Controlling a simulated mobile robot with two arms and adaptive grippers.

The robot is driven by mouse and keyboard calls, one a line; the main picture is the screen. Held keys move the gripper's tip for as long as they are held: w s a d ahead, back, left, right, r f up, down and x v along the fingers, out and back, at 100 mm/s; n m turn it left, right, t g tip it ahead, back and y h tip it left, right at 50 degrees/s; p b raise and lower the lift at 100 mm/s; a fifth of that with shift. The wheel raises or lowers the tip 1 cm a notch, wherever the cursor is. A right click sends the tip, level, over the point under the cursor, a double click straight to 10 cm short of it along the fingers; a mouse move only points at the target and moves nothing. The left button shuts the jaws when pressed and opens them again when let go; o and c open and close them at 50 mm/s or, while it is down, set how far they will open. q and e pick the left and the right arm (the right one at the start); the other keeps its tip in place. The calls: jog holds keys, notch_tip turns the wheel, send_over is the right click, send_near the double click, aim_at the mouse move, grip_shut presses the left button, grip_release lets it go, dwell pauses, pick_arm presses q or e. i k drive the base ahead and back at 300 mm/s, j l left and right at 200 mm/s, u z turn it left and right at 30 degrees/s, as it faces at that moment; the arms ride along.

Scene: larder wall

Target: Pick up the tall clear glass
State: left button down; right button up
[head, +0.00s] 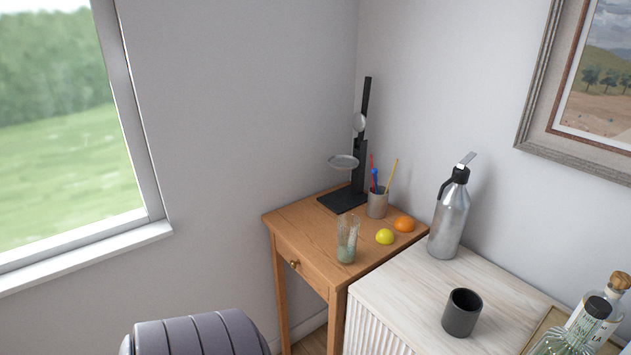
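The tall clear glass (347,239) stands upright near the front edge of a small wooden table (303,221). Its lower part looks greenish. A yellow-green fruit (384,237) lies just to its right, apart from it. Neither of my grippers is in the head view, and nothing touches the glass.
An orange (404,224), a pencil cup (377,205) and a black stand (343,199) are behind the glass. A pale cabinet (393,291) adjoins on the right with a steel flask (449,222), dark cup (461,312) and bottles (590,318). A grey cushioned seat (195,333) is front left.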

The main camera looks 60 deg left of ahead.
aim_at(348, 225)
jog(key=u, duration=1.75)
